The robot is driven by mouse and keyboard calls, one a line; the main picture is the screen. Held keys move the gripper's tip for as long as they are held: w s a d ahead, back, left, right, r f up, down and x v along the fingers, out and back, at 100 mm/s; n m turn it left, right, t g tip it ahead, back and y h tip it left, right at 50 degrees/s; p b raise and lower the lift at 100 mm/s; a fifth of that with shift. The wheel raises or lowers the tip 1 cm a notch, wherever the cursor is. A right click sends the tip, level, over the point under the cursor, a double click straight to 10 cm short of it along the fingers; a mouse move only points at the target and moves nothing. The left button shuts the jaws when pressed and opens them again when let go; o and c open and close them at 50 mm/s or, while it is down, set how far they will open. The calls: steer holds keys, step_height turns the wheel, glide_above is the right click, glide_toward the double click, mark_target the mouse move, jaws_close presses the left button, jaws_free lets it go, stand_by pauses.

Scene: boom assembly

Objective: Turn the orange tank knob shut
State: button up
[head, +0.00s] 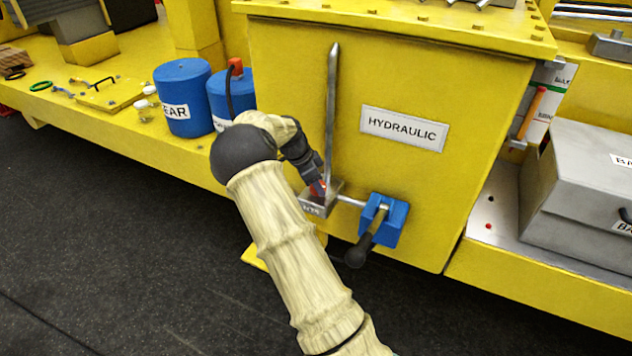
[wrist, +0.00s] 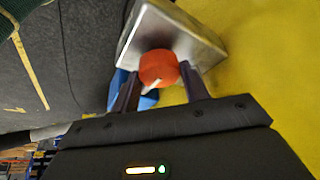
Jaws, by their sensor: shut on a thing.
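The orange tank knob (wrist: 158,68) is round, with a pale pointer line, and sits on a silver metal block (wrist: 170,32) in the wrist view. My gripper (wrist: 160,80) has a finger on each side of the knob and is shut on it. In the head view, my gripper (head: 319,188) reaches the silver block (head: 320,203) on the front of the yellow hydraulic tank (head: 290,90). There the knob is mostly hidden by my gripper, with only a bit of orange-red showing.
A blue valve (head: 397,222) with a black-knobbed lever (head: 356,252) sits just right of the block, joined by a pipe. A grey upright rod (head: 332,110) rises above the block. Blue canisters (head: 183,100) stand left of the tank. Dark floor lies open in front.

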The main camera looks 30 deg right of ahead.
stand_by(0.4)
steer(key=o, duration=1)
steer(key=b+v, duration=0.4)
steer(key=v, duration=1.3)
steer(key=shift+a+r, duration=0.1)
steer(key=shift+r, duration=0.05)
